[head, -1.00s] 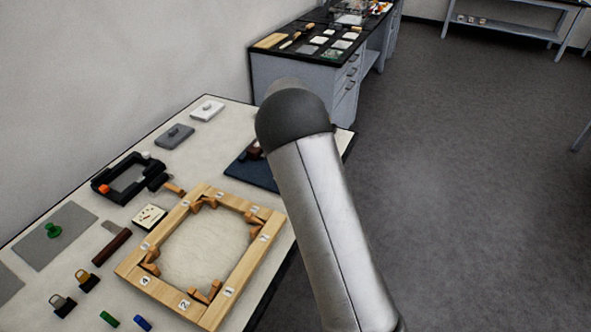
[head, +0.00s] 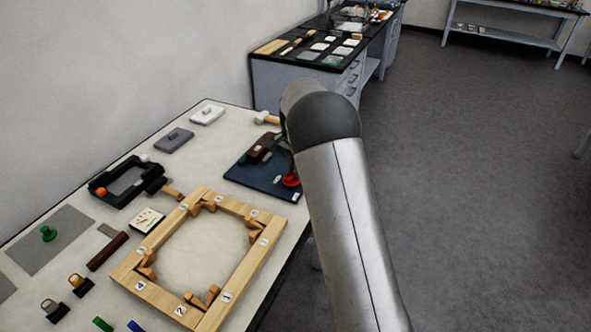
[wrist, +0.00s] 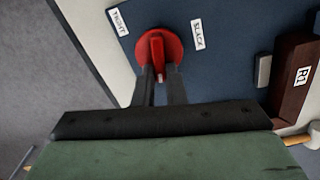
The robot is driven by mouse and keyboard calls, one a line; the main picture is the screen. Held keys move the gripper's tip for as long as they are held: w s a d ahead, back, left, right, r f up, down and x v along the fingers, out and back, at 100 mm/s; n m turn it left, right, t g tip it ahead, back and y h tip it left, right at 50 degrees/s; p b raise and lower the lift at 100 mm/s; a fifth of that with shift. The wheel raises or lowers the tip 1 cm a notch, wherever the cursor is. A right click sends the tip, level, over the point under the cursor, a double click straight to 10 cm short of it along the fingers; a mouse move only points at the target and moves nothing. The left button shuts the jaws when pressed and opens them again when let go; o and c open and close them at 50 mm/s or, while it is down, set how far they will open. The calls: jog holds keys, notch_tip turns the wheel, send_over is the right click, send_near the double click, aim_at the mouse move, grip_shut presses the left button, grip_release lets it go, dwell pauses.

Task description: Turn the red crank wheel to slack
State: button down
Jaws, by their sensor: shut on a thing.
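The red crank wheel (wrist: 172,50) sits on the dark blue board in the wrist view, with a raised red grip bar across it. It also shows in the head view (head: 291,180), partly behind my arm. My gripper (wrist: 158,77) is shut on the wheel's bar, with one dark finger on each side. The bar stands nearly upright in the wrist picture. A TIGHT label (wrist: 118,16) lies to the wheel's upper left and a SLACK label (wrist: 197,34) to its right. In the head view my arm hides most of my gripper.
The blue board (head: 262,184) carries a dark brown block labelled R1 (wrist: 296,80) and a small grey piece (wrist: 263,70). A wooden frame (head: 265,243) lies close by on the table. A wooden-handled tool (head: 267,119) lies behind the board.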

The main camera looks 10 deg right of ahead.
jog(key=n, duration=0.6)
jog(key=shift+w+a+b, duration=0.3)
jog(key=shift+a+b, duration=0.05)
jog(key=n, duration=0.5)
jog(key=shift+a+n, duration=0.35)
jog(key=shift+n, duration=0.05)
jog(key=n, duration=0.4)
jog(key=shift+s+a+n, duration=0.1)
jog(key=shift+a+n, duration=0.2)
jog(key=shift+s+a+n, duration=0.1)
jog(key=shift+n, duration=0.9)
jog(key=shift+s+a+n, duration=0.1)
jog(key=shift+n, duration=0.9)
jog(key=c, duration=1.5)
grip_release()
jog(key=shift+r, duration=0.1)
notch_tip(320, 180, up, 17)
jog(key=shift+r+b, duration=0.15)
jog(key=shift+b, duration=0.15)
